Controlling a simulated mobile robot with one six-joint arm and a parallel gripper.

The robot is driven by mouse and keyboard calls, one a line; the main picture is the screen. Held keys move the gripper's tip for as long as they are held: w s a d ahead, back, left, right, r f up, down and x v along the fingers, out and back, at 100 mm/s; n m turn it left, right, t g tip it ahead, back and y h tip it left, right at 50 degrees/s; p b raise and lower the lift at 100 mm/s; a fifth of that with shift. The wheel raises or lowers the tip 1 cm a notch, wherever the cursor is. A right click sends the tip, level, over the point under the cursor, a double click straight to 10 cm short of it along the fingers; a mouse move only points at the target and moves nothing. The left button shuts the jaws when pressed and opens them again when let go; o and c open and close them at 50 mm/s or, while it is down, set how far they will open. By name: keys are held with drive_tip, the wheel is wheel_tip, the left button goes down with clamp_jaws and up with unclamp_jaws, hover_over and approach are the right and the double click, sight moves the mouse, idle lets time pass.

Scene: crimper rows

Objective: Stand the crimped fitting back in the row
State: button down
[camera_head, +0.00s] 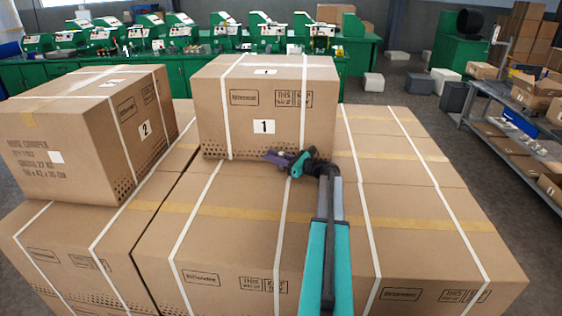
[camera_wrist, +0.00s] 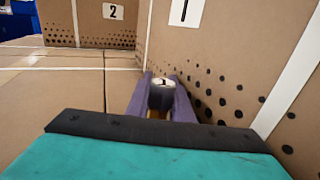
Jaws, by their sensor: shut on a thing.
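In the wrist view, the fitting (camera_wrist: 161,98) is a dark cylinder with a pale metal top. It sits between the two purple fingers of my gripper (camera_wrist: 161,90), which is shut on it. Its lower part is hidden behind my gripper. In the head view my gripper (camera_head: 278,157) is low in front of the carton marked 1 (camera_head: 300,110), just above the top of the stacked cartons (camera_head: 235,190). The fitting cannot be made out there. I see no row of fittings in either view.
The carton marked 2 (camera_head: 88,135) stands at the left, also in the wrist view (camera_wrist: 85,22). Carton 1's dotted wall (camera_wrist: 222,75) is close on the gripper's right. Green benches (camera_head: 190,72) with several machines line the back. A shelf rack (camera_head: 510,130) is at the right.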

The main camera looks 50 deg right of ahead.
drive_tip(key=shift+r, duration=0.1)
drive_tip(key=shift+r, duration=0.45)
drive_tip(key=shift+s+a+r+b, duration=0.1)
drive_tip(key=shift+s+r+b, duration=0.1)
drive_tip(key=shift+r, duration=0.4)
drive_tip(key=shift+s+a+r+b, duration=0.1)
drive_tip(key=shift+r+b, duration=0.05)
drive_tip(key=shift+r, duration=0.45)
drive_tip(key=s+a+r+b, duration=0.1)
drive_tip(key=s+a, duration=0.7)
drive_tip(key=s, duration=0.5)
drive_tip(key=shift+r+b, duration=0.25)
drive_tip(key=shift+b, duration=0.1)
